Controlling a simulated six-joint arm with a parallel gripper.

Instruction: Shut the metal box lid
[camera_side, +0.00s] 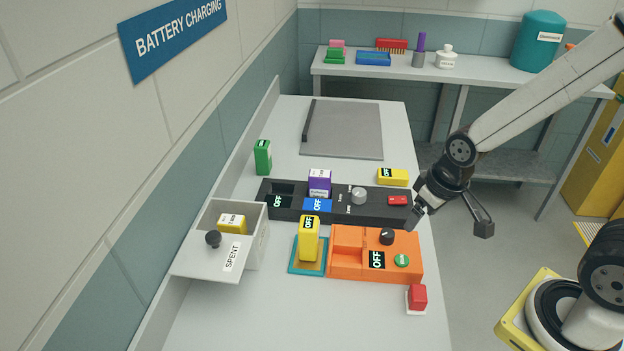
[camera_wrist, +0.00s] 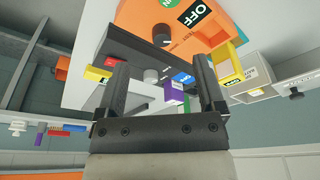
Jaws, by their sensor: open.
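A light grey metal box (camera_side: 257,240) marked SPENT stands at the left of the bench, open at the top. A yellow block (camera_side: 232,223) lies inside it. A flat grey panel with a black knob (camera_side: 213,239), which looks like its lid, extends out from the box's near side, off the opening; I cannot tell whether it is hinged or sliding. In the wrist view the box (camera_wrist: 251,90) and knob (camera_wrist: 295,92) are at the right. My gripper (camera_side: 448,226) is open and empty, off the bench's right edge, far from the box. Its fingers (camera_wrist: 162,62) are apart.
Between gripper and box stand an orange charger (camera_side: 345,268), a yellow upright block (camera_side: 309,238) and a dark panel (camera_side: 285,211) with a purple block (camera_side: 319,181). A flat grey plate (camera_side: 350,135) lies at the back.

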